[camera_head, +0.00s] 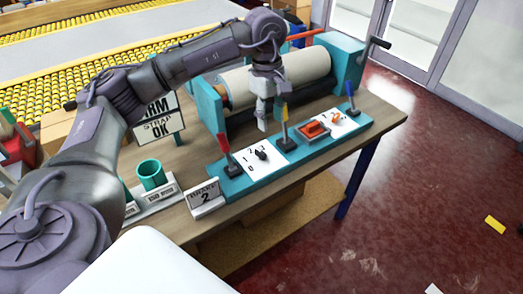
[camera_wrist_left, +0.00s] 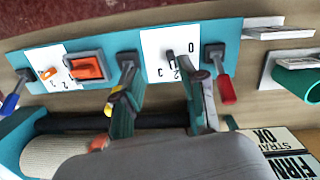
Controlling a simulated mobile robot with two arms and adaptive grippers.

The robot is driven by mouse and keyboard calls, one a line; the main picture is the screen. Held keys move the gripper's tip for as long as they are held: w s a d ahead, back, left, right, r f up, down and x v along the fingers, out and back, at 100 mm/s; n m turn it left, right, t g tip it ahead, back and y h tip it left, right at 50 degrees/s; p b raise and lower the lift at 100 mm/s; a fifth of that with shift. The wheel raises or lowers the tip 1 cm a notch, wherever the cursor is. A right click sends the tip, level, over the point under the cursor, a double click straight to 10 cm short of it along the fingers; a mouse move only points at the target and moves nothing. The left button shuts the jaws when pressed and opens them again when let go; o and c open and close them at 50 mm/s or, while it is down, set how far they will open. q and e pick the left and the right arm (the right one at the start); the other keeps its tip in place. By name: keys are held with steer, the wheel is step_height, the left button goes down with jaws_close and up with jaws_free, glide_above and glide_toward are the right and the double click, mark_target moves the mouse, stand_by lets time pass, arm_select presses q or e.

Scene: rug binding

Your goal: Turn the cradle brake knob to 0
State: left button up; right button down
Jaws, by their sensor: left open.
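The cradle brake knob is likely the small black knob (camera_head: 262,154) on a white numbered dial plate (camera_head: 276,159) at the bench's front. A sign (camera_head: 205,197) beside it reads "BRAKE 2". The knob's exact pointing is too small to tell. My left gripper (camera_head: 264,126) hangs above and behind the dial, apart from the knob. My right gripper is not in view.
A red lever (camera_head: 224,148) and a yellow lever (camera_head: 285,118) flank the dial. An orange switch (camera_head: 313,129), an orange knob (camera_head: 335,119) and a blue lever (camera_head: 350,97) stand further right. The cradle's pale roll (camera_head: 290,75) lies behind. A green cup (camera_head: 151,174) is at left.

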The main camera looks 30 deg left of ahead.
mark_target(262, 152)
arm_select(q)
steer(key=shift+y, duration=0.5)
steer(key=f, duration=0.4)
steer(key=a+f+p, duration=0.1)
steer(key=f, duration=0.3)
steer(key=a+f, duration=0.1)
steer(key=f, duration=0.3)
steer(key=shift+s+a+f, duration=0.15)
steer(key=shift+a+f, duration=0.05)
steer(key=shift+f, duration=0.2)
steer(key=shift+c, duration=0.4)
jaws_close()
